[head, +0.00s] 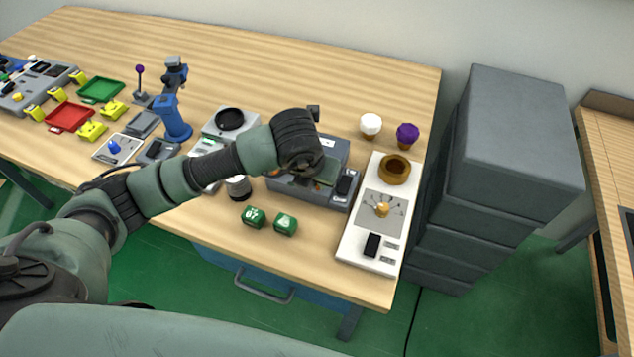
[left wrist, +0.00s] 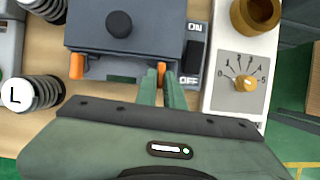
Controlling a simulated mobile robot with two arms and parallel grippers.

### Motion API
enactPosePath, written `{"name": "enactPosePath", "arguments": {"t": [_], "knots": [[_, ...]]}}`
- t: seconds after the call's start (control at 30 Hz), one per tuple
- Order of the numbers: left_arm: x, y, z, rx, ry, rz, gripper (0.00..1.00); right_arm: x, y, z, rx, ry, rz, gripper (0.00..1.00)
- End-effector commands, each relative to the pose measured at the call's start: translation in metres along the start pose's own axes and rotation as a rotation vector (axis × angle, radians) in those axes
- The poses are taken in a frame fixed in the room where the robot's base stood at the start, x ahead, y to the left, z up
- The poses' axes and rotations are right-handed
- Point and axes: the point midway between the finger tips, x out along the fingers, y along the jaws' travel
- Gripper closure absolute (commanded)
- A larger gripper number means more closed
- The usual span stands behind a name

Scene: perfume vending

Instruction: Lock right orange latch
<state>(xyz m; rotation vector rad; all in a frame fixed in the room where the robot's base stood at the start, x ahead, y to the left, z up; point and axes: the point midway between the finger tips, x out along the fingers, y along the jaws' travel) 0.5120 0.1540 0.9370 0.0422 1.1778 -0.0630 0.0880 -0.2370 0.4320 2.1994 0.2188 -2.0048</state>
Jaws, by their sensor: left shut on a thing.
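The grey machine (head: 310,196) stands near the table's front right, partly hidden behind my left wrist in the head view. In the left wrist view the grey machine (left wrist: 170,35) shows its front face with a black knob (left wrist: 119,23). The left orange latch (left wrist: 76,66) is on the front's left side and is free. The right orange latch (left wrist: 161,68) is on the right side, between the green fingers of my left gripper (left wrist: 163,82), which is shut on it. My right gripper is not in view.
A black ON/OFF switch (left wrist: 191,62) is just right of the fingers. A white panel (head: 353,243) with a dial (head: 382,209) and a brass ring (head: 395,169) stands to the right. Two green blocks (head: 285,224) lie in front.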

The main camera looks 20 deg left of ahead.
Motion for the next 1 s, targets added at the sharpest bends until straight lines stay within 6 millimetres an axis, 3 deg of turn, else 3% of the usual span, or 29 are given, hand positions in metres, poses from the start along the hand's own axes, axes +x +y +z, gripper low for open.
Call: {"name": "enactPosePath", "arguments": {"t": [0.63,0.7,1.0], "knots": [[-0.0013,0.0000,0.0022,-0.052,-0.005,0.021,1.00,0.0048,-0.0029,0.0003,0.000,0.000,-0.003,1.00],[-0.0013,0.0000,0.0021,-0.052,-0.004,0.021,0.82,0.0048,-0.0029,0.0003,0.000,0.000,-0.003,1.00],[-0.0011,-0.0004,0.0009,-0.049,-0.002,0.020,0.82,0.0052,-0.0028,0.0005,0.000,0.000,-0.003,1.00]]}}
